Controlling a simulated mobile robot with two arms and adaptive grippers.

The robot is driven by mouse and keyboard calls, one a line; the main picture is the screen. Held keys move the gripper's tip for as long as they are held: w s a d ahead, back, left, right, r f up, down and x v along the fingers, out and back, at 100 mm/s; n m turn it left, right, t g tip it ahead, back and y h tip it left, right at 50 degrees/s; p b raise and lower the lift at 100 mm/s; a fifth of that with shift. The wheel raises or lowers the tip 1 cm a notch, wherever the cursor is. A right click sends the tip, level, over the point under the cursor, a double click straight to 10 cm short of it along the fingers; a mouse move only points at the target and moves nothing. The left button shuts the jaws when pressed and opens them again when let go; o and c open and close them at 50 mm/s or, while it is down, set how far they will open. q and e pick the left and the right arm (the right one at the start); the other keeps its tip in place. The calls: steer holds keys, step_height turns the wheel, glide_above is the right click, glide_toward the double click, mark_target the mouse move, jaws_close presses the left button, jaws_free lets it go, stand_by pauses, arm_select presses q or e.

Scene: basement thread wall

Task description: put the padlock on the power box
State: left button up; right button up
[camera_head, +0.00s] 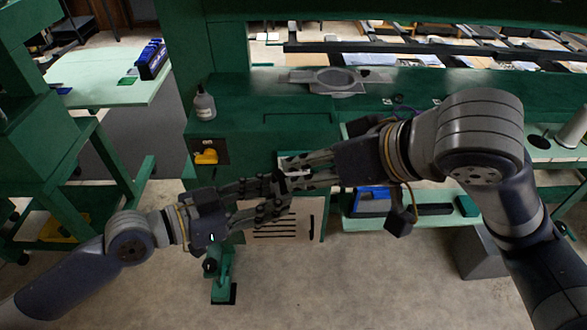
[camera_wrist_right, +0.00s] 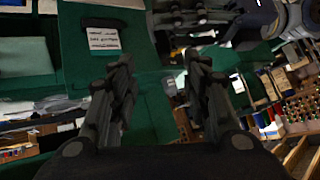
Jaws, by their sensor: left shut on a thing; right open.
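My left gripper (camera_head: 275,195) is shut on a small dark thing (camera_head: 279,184), which I take to be the padlock. The fingers hide most of it, so its shape and shackle are unclear. My right gripper (camera_head: 287,175) is open, with its fingertips close to the left gripper's tips; I cannot tell if they touch. In the right wrist view, its two fingers (camera_wrist_right: 158,75) stand apart with nothing visible between them. A yellow part on a dark plate (camera_head: 206,156) is on the green machine's front, left of both grippers; I cannot tell if it is the power box.
A slotted beige panel (camera_head: 283,227) shows below the grippers. A blue item (camera_head: 371,200) lies on a low shelf at right.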

mark_target(280, 186)
steer(key=x, duration=0.9)
steer(key=shift+w+a+f, duration=0.15)
steer(key=shift+w+f, duration=0.05)
jaws_close()
arm_select(q)
steer(key=o, duration=1.2)
steer(key=shift+o, duration=0.2)
steer(key=shift+a, duration=0.1)
steer(key=v, duration=1.1)
steer(key=shift+a, duration=0.35)
